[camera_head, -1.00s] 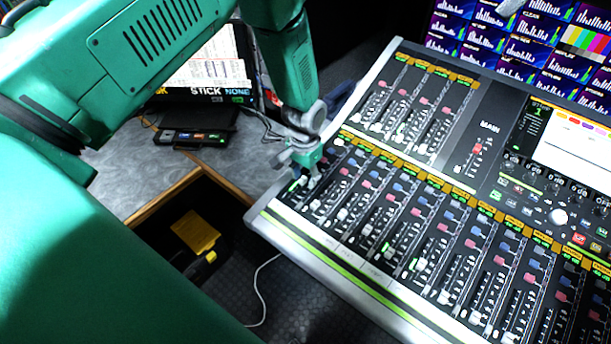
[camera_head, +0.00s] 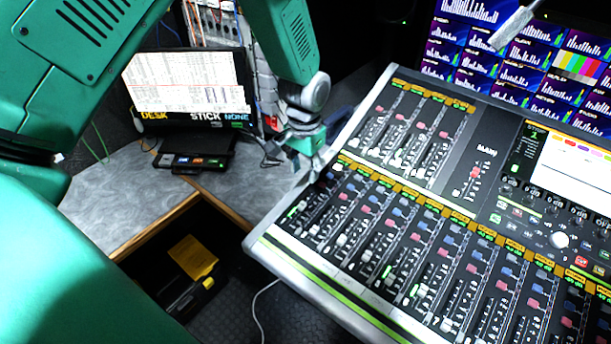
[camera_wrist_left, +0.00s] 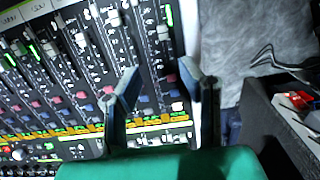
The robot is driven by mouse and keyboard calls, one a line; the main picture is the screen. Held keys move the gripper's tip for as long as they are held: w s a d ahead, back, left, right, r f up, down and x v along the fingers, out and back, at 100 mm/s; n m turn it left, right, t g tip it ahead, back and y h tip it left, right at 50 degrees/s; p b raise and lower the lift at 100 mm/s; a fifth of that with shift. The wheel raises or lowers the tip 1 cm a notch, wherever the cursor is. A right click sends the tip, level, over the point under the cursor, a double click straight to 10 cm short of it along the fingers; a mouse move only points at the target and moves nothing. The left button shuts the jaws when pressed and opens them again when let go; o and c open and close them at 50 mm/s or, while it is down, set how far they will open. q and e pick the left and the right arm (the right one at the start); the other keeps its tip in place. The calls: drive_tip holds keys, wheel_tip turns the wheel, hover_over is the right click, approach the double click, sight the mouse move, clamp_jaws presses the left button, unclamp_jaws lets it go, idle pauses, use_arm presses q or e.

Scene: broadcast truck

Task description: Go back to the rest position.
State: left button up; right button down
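My left gripper (camera_head: 306,166) hangs at the far-left edge of the mixing console (camera_head: 262,242) in the head view, at the end of my green arm. In the left wrist view its two dark fingers (camera_wrist_left: 165,82) stand apart with nothing held between them. They show over the console's end faders (camera_wrist_left: 165,35) and its side edge. Whether the fingertips touch the console cannot be told. My right gripper is in neither view now.
A screen (camera_head: 190,82) and a small black device (camera_head: 196,160) stand on the grey desk (camera_head: 130,205) at left. Below is a dark recess with a yellow item (camera_head: 193,257). A wall of monitors (camera_head: 520,50) is behind the console. A grey rod-like object (camera_head: 512,27) hangs before them.

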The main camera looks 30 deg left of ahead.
use_arm(q)
drive_tip(key=shift+a, duration=0.25)
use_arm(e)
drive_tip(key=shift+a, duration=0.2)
use_arm(q)
drive_tip(key=shift+a+f, duration=0.1)
drive_tip(key=shift+a, duration=0.05)
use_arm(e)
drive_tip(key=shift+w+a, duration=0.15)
